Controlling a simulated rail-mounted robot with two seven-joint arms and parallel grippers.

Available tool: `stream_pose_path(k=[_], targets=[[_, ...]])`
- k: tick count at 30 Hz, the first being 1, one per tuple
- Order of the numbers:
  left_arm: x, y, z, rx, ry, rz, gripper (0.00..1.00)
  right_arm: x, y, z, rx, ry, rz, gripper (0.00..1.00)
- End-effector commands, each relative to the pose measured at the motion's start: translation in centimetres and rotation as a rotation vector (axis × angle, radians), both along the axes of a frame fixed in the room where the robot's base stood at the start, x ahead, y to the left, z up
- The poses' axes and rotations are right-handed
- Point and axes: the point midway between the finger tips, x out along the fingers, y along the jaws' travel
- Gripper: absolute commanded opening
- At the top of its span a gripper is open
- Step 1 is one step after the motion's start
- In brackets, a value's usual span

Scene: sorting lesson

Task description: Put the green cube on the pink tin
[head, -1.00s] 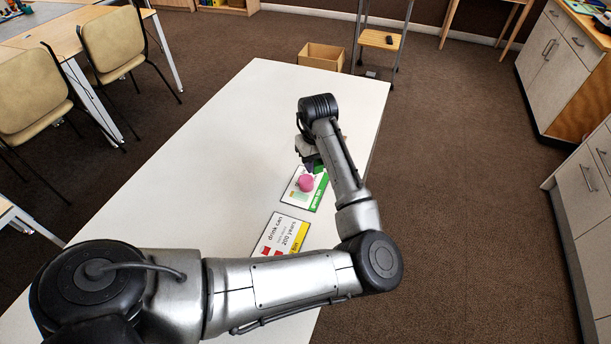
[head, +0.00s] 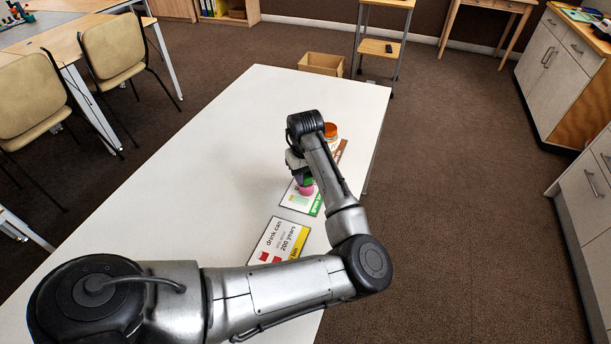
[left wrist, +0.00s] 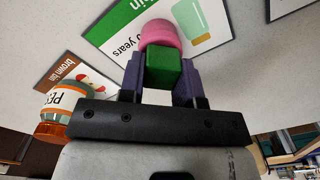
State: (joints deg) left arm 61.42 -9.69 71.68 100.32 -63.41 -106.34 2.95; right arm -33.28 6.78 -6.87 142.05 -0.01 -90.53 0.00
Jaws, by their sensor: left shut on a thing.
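The green cube (left wrist: 164,66) is between the two purple fingers of my left gripper (left wrist: 160,76) in the left wrist view; the gripper is shut on it. The pink tin (left wrist: 160,33) shows just beyond the cube, partly covered by it. In the head view my left gripper (head: 302,176) is over the green-edged card, with a small part of the green cube (head: 306,181) showing right above the pink tin (head: 306,190). I cannot tell whether the cube touches the tin. My right gripper is not in view.
An orange-lidded jar (head: 330,131) stands near a brown-bin card (left wrist: 72,76), beyond my gripper. The green-edged card (head: 294,201) lies under the tin's area, and a yellow-edged card (head: 278,240) lies nearer. The table's left side (head: 190,170) is clear.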

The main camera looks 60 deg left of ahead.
Motion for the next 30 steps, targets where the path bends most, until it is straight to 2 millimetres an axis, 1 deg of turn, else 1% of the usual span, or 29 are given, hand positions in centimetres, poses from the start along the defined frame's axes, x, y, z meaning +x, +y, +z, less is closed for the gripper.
stream_pose_path(k=[5,6,13,14,22,26,30], targets=[[0.0,0.0,0.0,0.0,0.001,0.0,0.08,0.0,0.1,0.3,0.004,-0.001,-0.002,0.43],[0.0,0.0,-0.1,0.0,0.001,0.0,0.33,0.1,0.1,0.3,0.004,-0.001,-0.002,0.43],[0.0,0.0,-0.1,0.0,0.0,0.0,0.55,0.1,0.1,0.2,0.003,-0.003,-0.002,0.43],[0.0,0.0,-0.1,0.0,0.0,0.0,0.57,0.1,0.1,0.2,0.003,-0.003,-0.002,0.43],[0.0,0.0,0.0,0.001,-0.001,0.001,0.57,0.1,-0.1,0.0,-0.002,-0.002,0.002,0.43],[0.0,0.0,1.7,0.002,-0.002,0.001,0.57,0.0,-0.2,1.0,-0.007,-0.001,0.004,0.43],[0.0,0.1,4.3,0.002,-0.001,0.002,0.57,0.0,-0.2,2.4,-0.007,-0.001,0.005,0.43]])
